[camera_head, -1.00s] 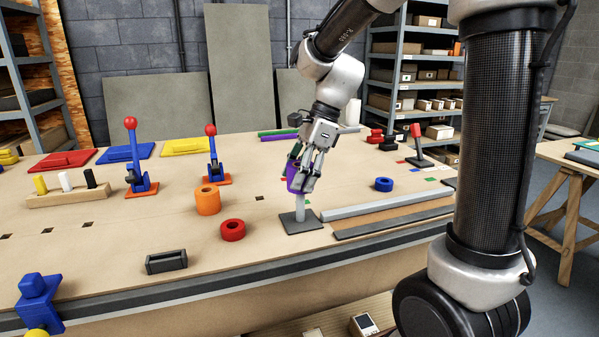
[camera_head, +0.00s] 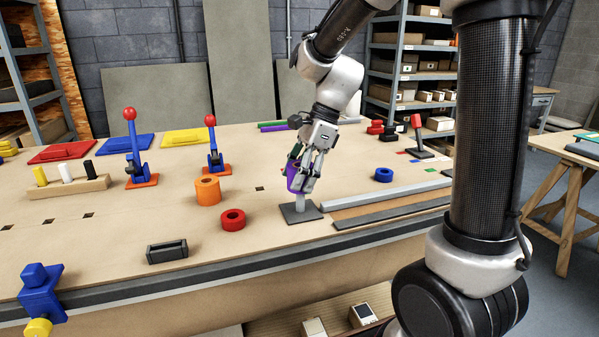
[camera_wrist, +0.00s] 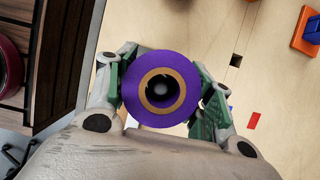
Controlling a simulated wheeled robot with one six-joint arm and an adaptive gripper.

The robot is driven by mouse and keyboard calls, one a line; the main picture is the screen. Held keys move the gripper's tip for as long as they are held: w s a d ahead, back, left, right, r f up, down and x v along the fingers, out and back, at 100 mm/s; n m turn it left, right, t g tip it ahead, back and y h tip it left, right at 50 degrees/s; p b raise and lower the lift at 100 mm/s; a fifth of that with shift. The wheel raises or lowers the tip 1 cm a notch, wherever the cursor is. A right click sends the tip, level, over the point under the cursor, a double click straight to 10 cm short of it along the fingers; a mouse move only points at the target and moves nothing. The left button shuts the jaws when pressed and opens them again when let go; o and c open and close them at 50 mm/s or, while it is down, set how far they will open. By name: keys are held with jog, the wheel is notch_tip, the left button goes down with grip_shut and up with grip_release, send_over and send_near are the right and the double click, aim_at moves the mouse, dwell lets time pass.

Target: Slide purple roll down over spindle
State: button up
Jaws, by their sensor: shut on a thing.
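The purple roll (camera_head: 294,179) is upright in my gripper (camera_head: 302,178), which is shut around its sides. The grey spindle (camera_head: 300,203) rises from a dark square base on the bench, directly below the roll, and only its lower part shows. In the wrist view, the purple roll (camera_wrist: 161,121) is seen end-on with a tan inner core. A round pale spot, apparently the spindle tip, shows near the middle of its dark hole. The roll sits above the base with a gap. I cannot tell how far the spindle is inside the roll.
An orange roll (camera_head: 207,190) and a red roll (camera_head: 233,219) stand left of the spindle. A blue roll (camera_head: 384,175) lies to its right. A long grey bar (camera_head: 385,198) lies close to the base on the right.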

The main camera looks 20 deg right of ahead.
aim_at(296, 205)
jog(key=shift+f, duration=3.15)
jog(key=o, duration=1.1)
jog(key=shift+o, duration=0.2)
jog(key=v, duration=1.2)
